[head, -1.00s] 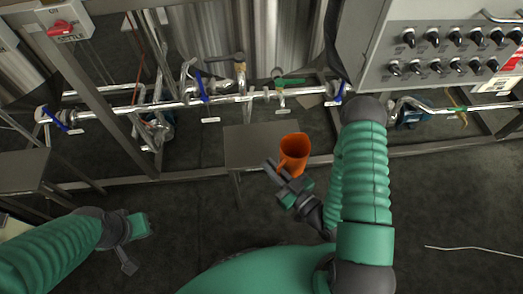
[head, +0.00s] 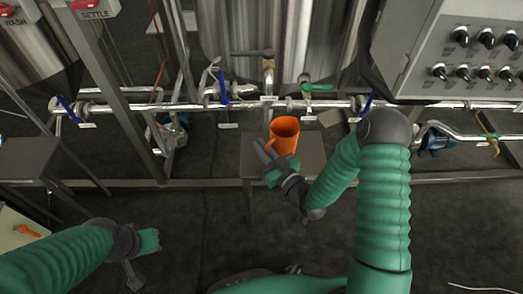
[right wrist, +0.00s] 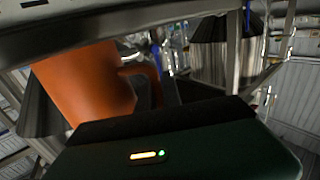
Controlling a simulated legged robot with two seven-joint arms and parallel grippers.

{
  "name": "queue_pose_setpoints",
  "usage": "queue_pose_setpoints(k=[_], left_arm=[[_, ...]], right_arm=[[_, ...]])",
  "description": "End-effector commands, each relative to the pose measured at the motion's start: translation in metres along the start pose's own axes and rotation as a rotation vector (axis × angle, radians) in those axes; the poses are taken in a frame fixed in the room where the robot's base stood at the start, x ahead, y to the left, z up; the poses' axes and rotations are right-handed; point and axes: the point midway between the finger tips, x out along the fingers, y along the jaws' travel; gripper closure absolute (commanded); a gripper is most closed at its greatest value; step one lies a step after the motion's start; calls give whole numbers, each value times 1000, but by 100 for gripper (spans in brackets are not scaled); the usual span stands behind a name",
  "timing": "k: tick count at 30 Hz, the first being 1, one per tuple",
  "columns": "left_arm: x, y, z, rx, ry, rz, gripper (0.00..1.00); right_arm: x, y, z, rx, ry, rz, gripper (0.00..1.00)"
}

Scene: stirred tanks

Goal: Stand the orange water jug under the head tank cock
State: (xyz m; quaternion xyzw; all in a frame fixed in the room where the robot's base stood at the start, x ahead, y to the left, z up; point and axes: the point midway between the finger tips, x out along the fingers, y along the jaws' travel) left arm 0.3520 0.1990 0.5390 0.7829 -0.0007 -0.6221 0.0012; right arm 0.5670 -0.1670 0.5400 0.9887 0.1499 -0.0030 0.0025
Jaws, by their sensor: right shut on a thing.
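The orange jug (head: 284,141) is upright, its open mouth showing in the head view; it also shows large in the right wrist view (right wrist: 82,88). My right gripper (head: 268,156) is shut on the jug at its near left side, where the handle is. The jug appears over the small metal stand (head: 256,166); I cannot tell whether it touches. Behind it are a brass cock with a dark lever (head: 268,77) and a cock with a green lever (head: 306,88). Which is the head tank cock is unclear. My left gripper (head: 140,258) is low at left, its fingers unclear.
A horizontal steel pipe (head: 400,106) with blue-handled valves (head: 222,88) runs behind the stand. A grey control panel (head: 455,55) hangs at upper right. A steel frame post (head: 110,95) rises at left. The floor (head: 215,225) in front is bare.

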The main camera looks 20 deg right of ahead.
Motion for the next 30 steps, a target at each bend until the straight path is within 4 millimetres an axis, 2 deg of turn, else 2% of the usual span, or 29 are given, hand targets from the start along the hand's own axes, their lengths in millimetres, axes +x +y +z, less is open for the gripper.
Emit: queue_pose_setpoints(k=[5,6,10,20,23,30], left_arm=[[0,0,0,0,1,0,100],[-1,0,-1,1,1,0,100],[-1,0,-1,0,1,0,100],[-4,0,-1,0,1,0,100],[-10,0,-3,0,1,0,100],[-31,0,-8,0,1,0,100]], right_arm=[[0,0,1,0,-1,1,100],[0,1,0,0,-2,1,86],[-1,0,0,0,-1,1,69],[-2,1,-2,0,-2,2,69],[-15,1,-3,1,-5,3,69],[-76,1,-4,5,-7,5,69]])
